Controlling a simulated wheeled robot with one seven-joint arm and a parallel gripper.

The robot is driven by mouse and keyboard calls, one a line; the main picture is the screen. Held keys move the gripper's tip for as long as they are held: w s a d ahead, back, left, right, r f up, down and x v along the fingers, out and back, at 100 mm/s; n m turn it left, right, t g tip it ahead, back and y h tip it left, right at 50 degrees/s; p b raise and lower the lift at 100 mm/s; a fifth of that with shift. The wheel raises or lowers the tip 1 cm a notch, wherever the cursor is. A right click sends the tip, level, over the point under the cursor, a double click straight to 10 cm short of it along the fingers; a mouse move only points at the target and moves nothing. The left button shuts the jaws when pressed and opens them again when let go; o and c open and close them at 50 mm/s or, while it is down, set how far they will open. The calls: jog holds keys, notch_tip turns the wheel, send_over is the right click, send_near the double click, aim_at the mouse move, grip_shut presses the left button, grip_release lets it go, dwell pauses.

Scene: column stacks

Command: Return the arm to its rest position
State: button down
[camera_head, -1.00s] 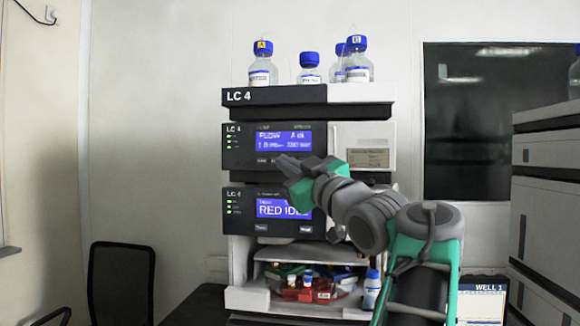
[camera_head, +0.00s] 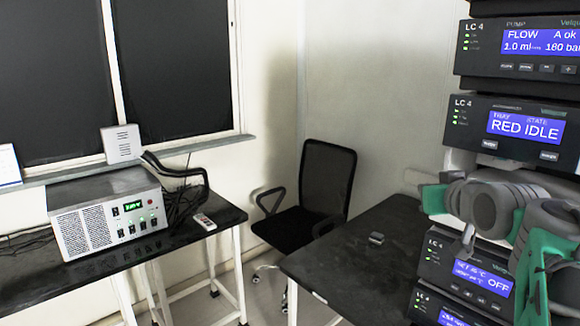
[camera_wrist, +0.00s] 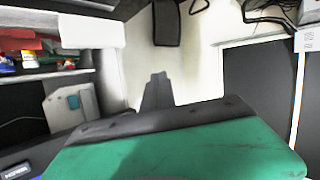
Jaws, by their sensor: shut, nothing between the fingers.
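My arm, grey with green parts, shows at the right edge of the head view, bent in front of the LC 4 stack (camera_head: 470,130). My gripper's fingertips are hard to make out there. In the wrist view my gripper (camera_wrist: 157,78) shows as narrow dark fingers held together beyond the green wrist housing, with nothing between them.
A black chair (camera_head: 327,185) stands behind a dark bench (camera_head: 345,262) bearing a small dark object (camera_head: 376,238). A grey instrument box (camera_head: 108,212) sits on the left table. In the wrist view, a shelf with coloured items (camera_wrist: 38,52) is at the left.

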jog(key=s+a+f+g+y, duration=0.1)
jog(key=a+f+g, duration=0.1)
jog(key=a+f, duration=0.35)
jog(key=s+a+f+g, duration=0.2)
jog(key=a+f, duration=0.1)
jog(key=f, duration=0.5)
jog(key=s+a+f+g, duration=0.3)
jog(key=s+a+f, duration=0.2)
jog(key=s+f, duration=0.3)
jog(key=s+a+f+g, duration=0.4)
jog(key=s+f, duration=0.4)
jog(key=f, duration=0.3)
jog(key=shift+a+y, duration=0.4)
jog(key=shift+a, duration=0.2)
jog(key=shift+r, duration=0.1)
dwell(2.4)
